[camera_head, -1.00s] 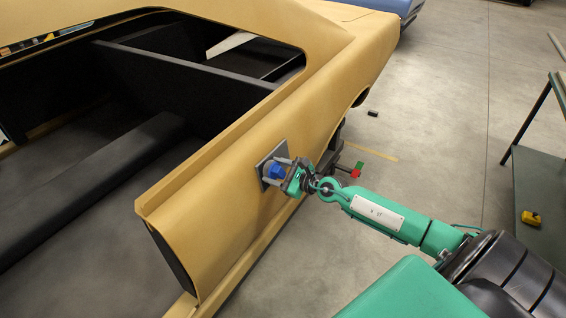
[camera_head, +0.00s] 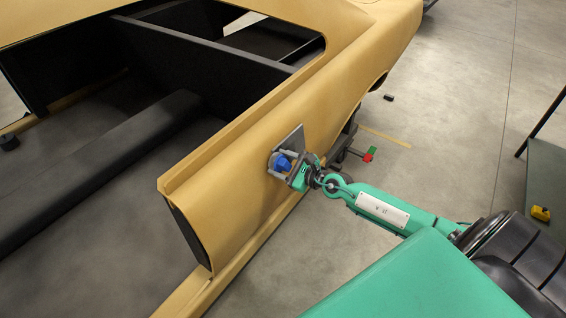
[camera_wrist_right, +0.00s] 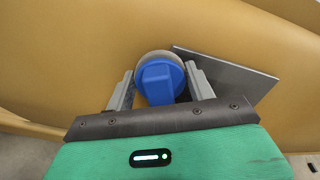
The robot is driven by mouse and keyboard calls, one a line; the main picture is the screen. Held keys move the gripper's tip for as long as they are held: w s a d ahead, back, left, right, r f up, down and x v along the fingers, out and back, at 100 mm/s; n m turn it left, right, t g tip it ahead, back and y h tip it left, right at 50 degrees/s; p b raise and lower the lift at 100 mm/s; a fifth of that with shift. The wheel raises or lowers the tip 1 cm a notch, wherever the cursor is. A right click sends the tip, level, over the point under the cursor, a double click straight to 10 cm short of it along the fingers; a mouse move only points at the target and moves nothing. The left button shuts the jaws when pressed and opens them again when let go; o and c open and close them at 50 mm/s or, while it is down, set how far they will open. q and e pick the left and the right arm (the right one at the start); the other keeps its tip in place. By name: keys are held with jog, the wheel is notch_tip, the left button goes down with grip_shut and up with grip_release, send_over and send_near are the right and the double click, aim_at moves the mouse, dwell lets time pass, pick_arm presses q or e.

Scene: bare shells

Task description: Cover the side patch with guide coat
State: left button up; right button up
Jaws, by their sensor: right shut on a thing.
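The side patch (camera_head: 295,140) is a flat dark grey square on the tan side of the car shell (camera_head: 232,170). My right gripper (camera_head: 283,164) is shut on a blue-handled applicator (camera_head: 284,162) with a round grey pad. The pad is at the patch's lower left in the head view. In the right wrist view the applicator (camera_wrist_right: 160,82) sits between my two grey fingers, and the patch (camera_wrist_right: 232,72) shows to its right, partly behind the pad and a finger. I cannot tell whether the pad touches the surface. My left gripper is out of view.
A bar with a red and green end (camera_head: 370,154) sticks out below the shell. A dark block (camera_head: 388,98) lies on the floor. A green bench (camera_head: 548,185) with a yellow object (camera_head: 540,213) stands at the right.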

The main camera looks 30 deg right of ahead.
aim_at(288, 166)
jog(key=shift+s+d, duration=0.1)
jog(key=shift+s, duration=0.45)
jog(key=shift+b+v, duration=0.4)
jog(key=shift+v, duration=1.65)
jog(key=shift+d+r, duration=0.1)
jog(key=shift+d, duration=0.15)
jog(key=shift+s+d+b, duration=0.3)
jog(key=shift+s+b, duration=0.05)
jog(key=shift+s, duration=0.35)
jog(key=shift+s+d+r, duration=0.25)
jog(key=shift+s, duration=0.4)
